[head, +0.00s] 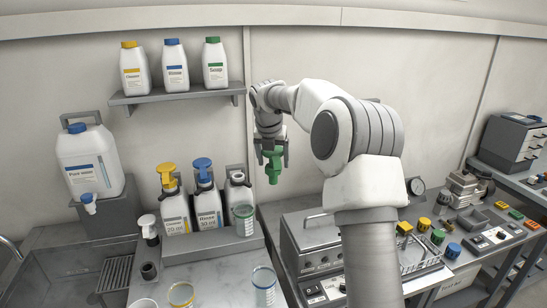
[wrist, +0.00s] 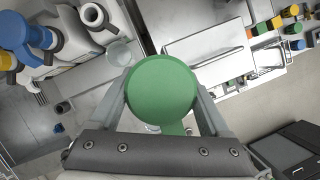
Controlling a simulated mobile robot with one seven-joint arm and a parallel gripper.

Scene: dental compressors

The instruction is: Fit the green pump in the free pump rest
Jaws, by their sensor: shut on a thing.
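My gripper (head: 272,152) is shut on the green pump (head: 273,168) and holds it upright in the air, spout end down. In the wrist view its round green top (wrist: 162,90) sits between the fingers. A small dark round holder (head: 149,270), which looks like the empty pump rest, stands on the counter below and to the left; it also shows in the wrist view (wrist: 62,107). A similar holder behind it carries a white-headed pump (head: 147,224). The third bottle (head: 238,192) in the row has an open neck without a pump.
Bottles with a yellow pump (head: 168,178) and a blue pump (head: 203,170) stand left of the open bottle. Glasses with green (head: 243,222), blue (head: 263,286) and yellow (head: 181,295) bands stand near the front. A metal box (head: 312,240) is at the right; a shelf (head: 178,94) hangs above.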

